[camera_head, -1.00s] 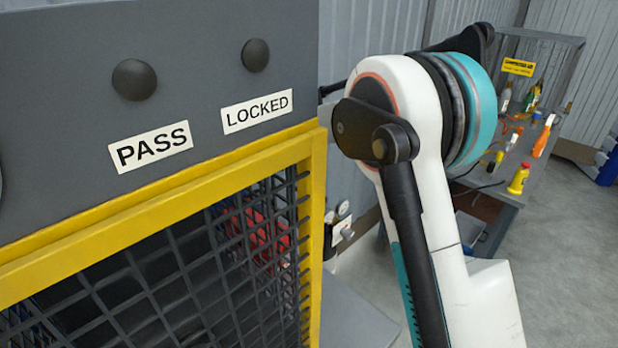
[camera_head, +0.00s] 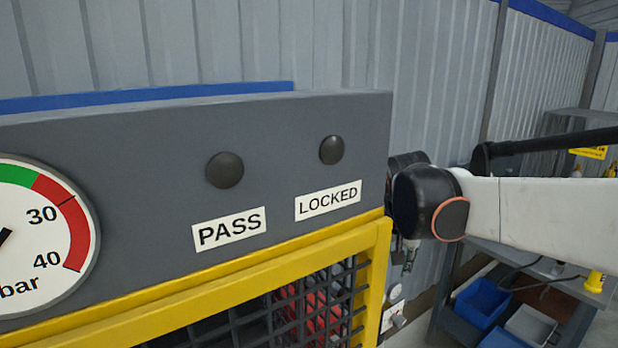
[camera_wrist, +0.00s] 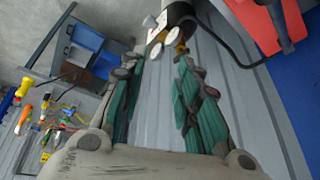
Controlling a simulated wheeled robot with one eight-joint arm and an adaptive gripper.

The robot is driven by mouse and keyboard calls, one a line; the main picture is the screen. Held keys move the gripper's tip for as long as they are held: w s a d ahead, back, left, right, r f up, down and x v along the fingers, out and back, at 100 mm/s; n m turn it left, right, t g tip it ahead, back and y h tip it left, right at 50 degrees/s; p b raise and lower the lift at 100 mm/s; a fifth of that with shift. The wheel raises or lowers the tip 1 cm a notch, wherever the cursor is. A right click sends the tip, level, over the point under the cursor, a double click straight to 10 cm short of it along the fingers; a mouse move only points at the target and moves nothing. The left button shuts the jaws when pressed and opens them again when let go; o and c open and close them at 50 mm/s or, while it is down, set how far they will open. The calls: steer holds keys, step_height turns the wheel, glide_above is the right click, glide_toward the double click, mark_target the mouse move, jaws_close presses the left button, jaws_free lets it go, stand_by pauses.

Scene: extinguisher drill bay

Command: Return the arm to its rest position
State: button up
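My gripper (camera_wrist: 155,70) shows in the wrist view with its two teal-padded fingers spread apart and nothing between them. Grey corrugated wall shows through the gap. In the head view my arm (camera_head: 540,212) reaches in from the right, with its dark wrist joint at the right end of the grey panel. A small part below that joint (camera_head: 410,255) may belong to my gripper; the rest is hidden.
The grey panel (camera_head: 110,165) carries PASS and LOCKED labels, two dark lamps and a gauge (camera_head: 40,235), above a yellow-framed mesh cage (camera_head: 378,270) holding something red. A bench with blue bins (camera_head: 482,300) stands at right. Small round dials (camera_wrist: 157,35) lie near the fingertips.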

steer(key=s+f+n+t+y, duration=0.1)
steer(key=s+f+n, duration=0.1)
steer(key=s, duration=0.9)
steer(key=s+d+f+n+t, duration=0.1)
steer(key=s+f+n, duration=0.2)
steer(key=s, duration=0.9)
steer(key=shift+n+t+y, duration=0.3)
steer(key=shift+n+y, duration=0.1)
steer(key=shift+n, duration=0.1)
